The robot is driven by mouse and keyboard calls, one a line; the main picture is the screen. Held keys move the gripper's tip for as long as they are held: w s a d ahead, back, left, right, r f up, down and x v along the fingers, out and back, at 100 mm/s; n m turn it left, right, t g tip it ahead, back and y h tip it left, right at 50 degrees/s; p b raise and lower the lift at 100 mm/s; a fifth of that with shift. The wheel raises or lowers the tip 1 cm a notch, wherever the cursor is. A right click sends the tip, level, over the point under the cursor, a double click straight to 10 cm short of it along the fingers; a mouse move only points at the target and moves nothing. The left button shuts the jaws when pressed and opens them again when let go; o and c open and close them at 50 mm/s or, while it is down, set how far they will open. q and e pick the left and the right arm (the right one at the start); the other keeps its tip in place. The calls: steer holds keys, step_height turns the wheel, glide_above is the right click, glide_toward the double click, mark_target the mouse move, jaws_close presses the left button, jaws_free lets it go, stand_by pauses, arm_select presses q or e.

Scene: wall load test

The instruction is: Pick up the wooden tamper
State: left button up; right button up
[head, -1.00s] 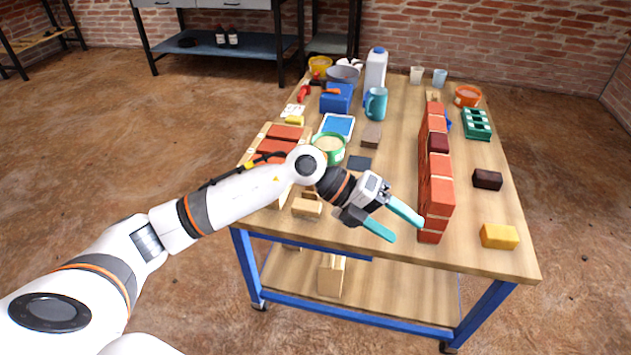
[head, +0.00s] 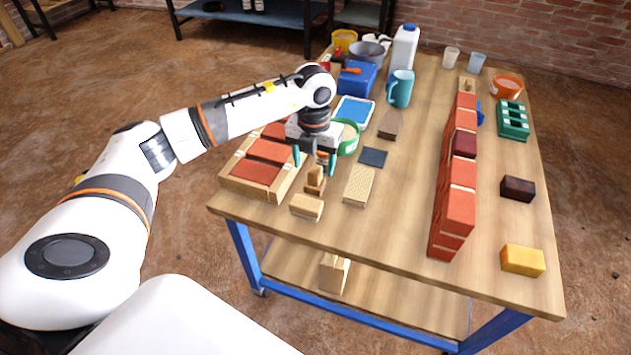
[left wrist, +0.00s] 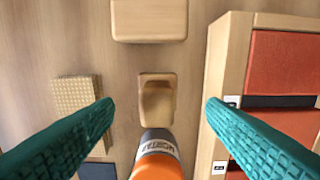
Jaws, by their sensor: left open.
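A small stepped wooden piece, which looks like the wooden tamper (head: 315,182), stands near the table's left front edge. My left gripper (head: 314,163) is open and points down, just behind and above this piece. In the left wrist view the wooden piece (left wrist: 157,95) lies between the open teal fingers (left wrist: 159,106), with clear space on both sides and no finger touching it. An orange and grey labelled cylinder (left wrist: 160,158) shows below it there and covers part of that area. My right gripper is not in view.
A plain wooden block (head: 307,206) lies in front, a textured board (head: 359,185) to the right, and a wooden tray of red bricks (head: 230,181) close on the left. A green tub (head: 348,137) stands behind. A red brick wall (head: 455,190) crosses the table's right half.

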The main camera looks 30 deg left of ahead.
mark_target(315, 169)
arm_select(q)
step_height(315, 169, down, 5)
steer(key=shift+d+f+b, duration=0.1)
steer(key=shift+f+b, duration=0.05)
steer(key=shift+b, duration=0.4)
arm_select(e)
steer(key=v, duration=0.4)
